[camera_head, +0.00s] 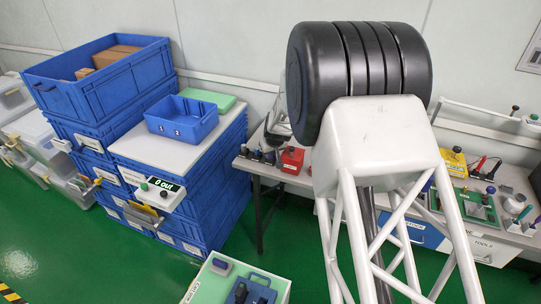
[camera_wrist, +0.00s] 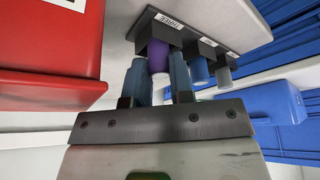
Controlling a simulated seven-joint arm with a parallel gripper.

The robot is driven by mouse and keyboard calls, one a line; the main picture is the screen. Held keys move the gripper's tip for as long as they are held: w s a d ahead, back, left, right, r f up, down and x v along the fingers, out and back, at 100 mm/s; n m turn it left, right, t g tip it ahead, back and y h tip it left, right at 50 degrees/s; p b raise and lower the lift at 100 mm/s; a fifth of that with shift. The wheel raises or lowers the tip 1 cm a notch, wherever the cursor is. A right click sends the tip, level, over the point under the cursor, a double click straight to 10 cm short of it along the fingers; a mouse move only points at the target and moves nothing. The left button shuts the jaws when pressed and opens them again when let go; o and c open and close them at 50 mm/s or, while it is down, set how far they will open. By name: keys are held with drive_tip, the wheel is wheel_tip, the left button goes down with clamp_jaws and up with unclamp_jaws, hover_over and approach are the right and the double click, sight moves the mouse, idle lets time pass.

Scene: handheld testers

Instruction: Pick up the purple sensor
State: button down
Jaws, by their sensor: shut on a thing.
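The purple sensor (camera_wrist: 159,56) is a short cylinder in the middle of the wrist view. Its far end meets a dark square holder (camera_wrist: 157,32) on a labelled strip; I cannot tell whether it is still seated there. My gripper (camera_wrist: 159,72) has its two blue fingertips on either side of the sensor, shut on it. The fingers partly cover its sides. In the head view I cannot make out the sensor, and my arm hides much of the middle of the bench.
Beside the holder stands a red box (camera_wrist: 50,50), also in the head view (camera_head: 292,160). Other holders with small bluish cylinders (camera_wrist: 199,70) line the strip. Blue crates (camera_head: 200,190) are stacked left of the bench, with a blue bin (camera_head: 181,118) on top. Green floor (camera_head: 70,240) is clear at left.

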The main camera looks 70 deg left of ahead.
wheel_tip(320, 180, up, 10)
idle(0.7)
idle(0.5)
